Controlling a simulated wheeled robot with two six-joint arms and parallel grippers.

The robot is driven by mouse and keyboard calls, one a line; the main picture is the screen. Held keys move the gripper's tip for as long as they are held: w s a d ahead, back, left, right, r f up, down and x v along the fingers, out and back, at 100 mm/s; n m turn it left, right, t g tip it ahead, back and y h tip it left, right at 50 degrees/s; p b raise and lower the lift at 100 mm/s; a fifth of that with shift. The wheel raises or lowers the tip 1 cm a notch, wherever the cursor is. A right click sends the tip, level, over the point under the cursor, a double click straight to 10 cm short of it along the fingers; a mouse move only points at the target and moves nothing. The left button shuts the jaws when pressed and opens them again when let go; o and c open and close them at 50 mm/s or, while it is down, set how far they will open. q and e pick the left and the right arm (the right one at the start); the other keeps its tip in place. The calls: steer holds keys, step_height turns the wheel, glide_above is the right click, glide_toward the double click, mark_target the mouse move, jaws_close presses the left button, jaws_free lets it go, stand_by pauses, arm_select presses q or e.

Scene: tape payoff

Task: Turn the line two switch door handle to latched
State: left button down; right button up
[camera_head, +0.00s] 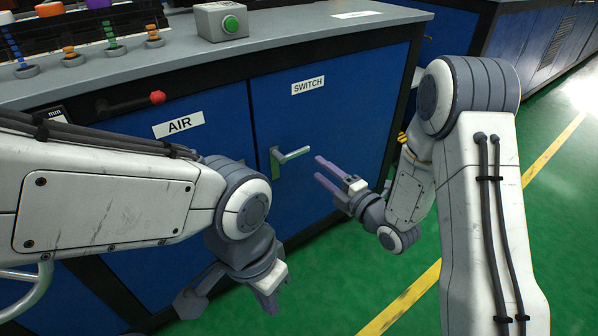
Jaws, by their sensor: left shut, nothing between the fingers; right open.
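The switch door (325,118) is a blue cabinet door with a white label reading SWITCH, and it looks closed. Its handle (292,156) is a pale metal lever on a dark mount near the door's left edge. The lever points right, roughly level. My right gripper (319,169) is open and empty, just right of the lever's tip, with its purple fingers pointing left toward it. It looks apart from the lever, though the depth gap is hard to judge. My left gripper (268,298) is shut and empty, low in front of the cabinet, pointing down.
Left of the switch door is a blue door labelled AIR (178,124). A red-knobbed lever (157,98) sits above it. Green floor (345,270) with a yellow line is clear at right.

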mark_target(301, 154)
steer(key=b+x, duration=0.2)
steer(key=x, duration=0.8)
steer(key=shift+w+b, duration=0.15)
steer(key=shift+b, duration=0.15)
jaws_close()
stand_by(1.1)
